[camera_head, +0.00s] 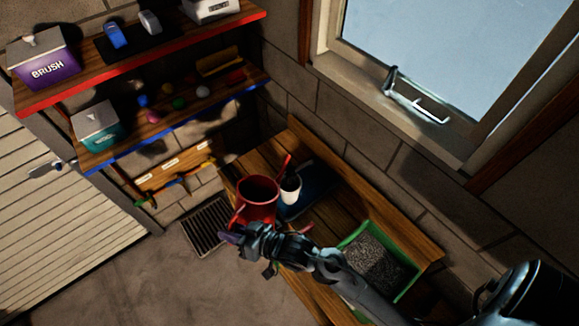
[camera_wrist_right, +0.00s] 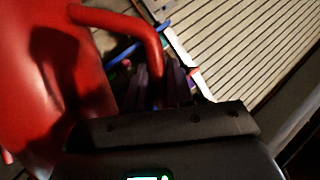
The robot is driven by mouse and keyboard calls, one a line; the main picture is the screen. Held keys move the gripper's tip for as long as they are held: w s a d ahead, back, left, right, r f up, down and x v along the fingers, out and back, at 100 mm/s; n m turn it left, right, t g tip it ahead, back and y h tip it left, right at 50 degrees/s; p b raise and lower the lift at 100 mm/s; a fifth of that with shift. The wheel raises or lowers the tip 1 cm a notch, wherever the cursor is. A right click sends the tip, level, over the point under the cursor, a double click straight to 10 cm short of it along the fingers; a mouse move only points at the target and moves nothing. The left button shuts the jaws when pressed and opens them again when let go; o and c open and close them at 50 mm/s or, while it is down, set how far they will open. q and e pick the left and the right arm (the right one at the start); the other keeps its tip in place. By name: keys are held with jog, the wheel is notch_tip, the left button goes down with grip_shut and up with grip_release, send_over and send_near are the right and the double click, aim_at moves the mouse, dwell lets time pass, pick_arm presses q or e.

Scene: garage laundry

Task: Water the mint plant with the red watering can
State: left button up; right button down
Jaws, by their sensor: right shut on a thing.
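The red watering can (camera_head: 257,205) is over the wooden bench in the head view, and its spout (camera_head: 285,168) points up and away. In the right wrist view the can's body (camera_wrist_right: 45,80) fills the left side, and its curved handle (camera_wrist_right: 130,25) runs into the jaws. My right gripper (camera_head: 232,236) is shut on that handle; its fingers also show in the right wrist view (camera_wrist_right: 160,88). I cannot make out mint leaves. My left gripper is not in view.
The wooden bench (camera_head: 262,160) runs along the block wall. A dark blue mat or tray (camera_head: 318,188) lies by the white pot. A green tray of grey grit (camera_head: 346,243) is beside my right forearm. Shelves with boxes stand at left; a floor grate (camera_head: 205,225) lies below.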

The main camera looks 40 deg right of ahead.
aim_at(230, 229)
jog(key=shift+r, duration=0.1)
notch_tip(230, 229, up, 3)
jog(key=n+p, duration=0.1)
jog(key=p, duration=0.1)
jog(key=shift+h+p, duration=0.4)
jog(key=shift+r+n+h+p, duration=0.3)
jog(key=shift+r+n+p, duration=0.35)
jog(key=shift+n, duration=0.25)
jog(key=shift+f, duration=0.15)
